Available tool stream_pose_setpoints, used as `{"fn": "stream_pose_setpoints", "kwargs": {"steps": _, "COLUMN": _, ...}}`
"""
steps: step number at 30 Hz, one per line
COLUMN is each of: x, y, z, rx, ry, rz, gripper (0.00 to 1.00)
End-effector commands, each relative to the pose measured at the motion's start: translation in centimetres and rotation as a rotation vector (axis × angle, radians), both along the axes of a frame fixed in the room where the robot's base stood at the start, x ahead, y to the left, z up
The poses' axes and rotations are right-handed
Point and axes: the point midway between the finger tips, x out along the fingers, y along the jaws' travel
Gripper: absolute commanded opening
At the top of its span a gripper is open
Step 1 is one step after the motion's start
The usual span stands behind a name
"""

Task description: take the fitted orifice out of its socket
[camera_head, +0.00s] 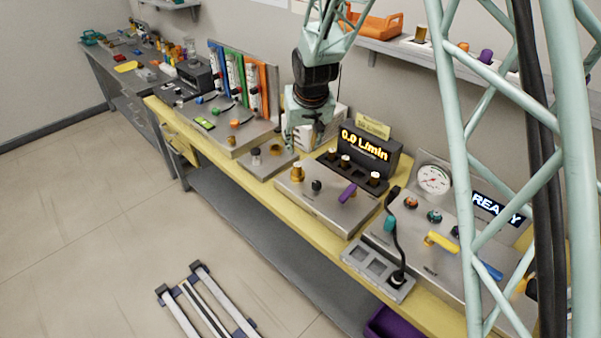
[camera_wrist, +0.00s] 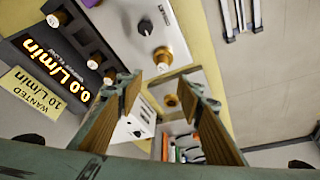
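The fitted orifice, a brass knob-like piece (camera_head: 297,172), stands upright at the left end of the steel flow unit (camera_head: 322,200). It also shows in the wrist view (camera_wrist: 162,59), just beyond the fingertips; its socket is hidden beneath it. My gripper (camera_head: 303,137) hangs above and behind the orifice in the head view, pointing down. In the wrist view its two fingers (camera_wrist: 160,88) are spread wide with nothing between them, and the orifice is apart from both.
Three pale-topped brass orifices (camera_head: 345,161) stand in the dark rack by the 0.0 L/min display (camera_head: 365,147). A black knob (camera_head: 316,185) and purple lever (camera_head: 348,194) are near the fitted orifice. A small plate (camera_head: 258,165) lies to its left.

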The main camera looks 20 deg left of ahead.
Motion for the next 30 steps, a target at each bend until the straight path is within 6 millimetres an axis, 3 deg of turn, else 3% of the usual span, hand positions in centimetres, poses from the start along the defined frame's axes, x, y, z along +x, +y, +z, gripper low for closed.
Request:
{"fn": "stream_pose_setpoints", "kwargs": {"steps": 6, "x": 0.2, "y": 1.2, "z": -1.0, "rx": 0.004, "ry": -0.002, "rz": 0.007, "gripper": 0.34}}
{"fn": "stream_pose_setpoints", "kwargs": {"steps": 20, "x": 0.3, "y": 1.2, "z": -1.3, "rx": 0.004, "ry": -0.002, "rz": 0.007, "gripper": 0.34}}
{"fn": "stream_pose_setpoints", "kwargs": {"steps": 30, "x": 1.2, "y": 1.7, "z": -3.9, "rx": 0.003, "ry": -0.002, "rz": 0.008, "gripper": 0.34}}
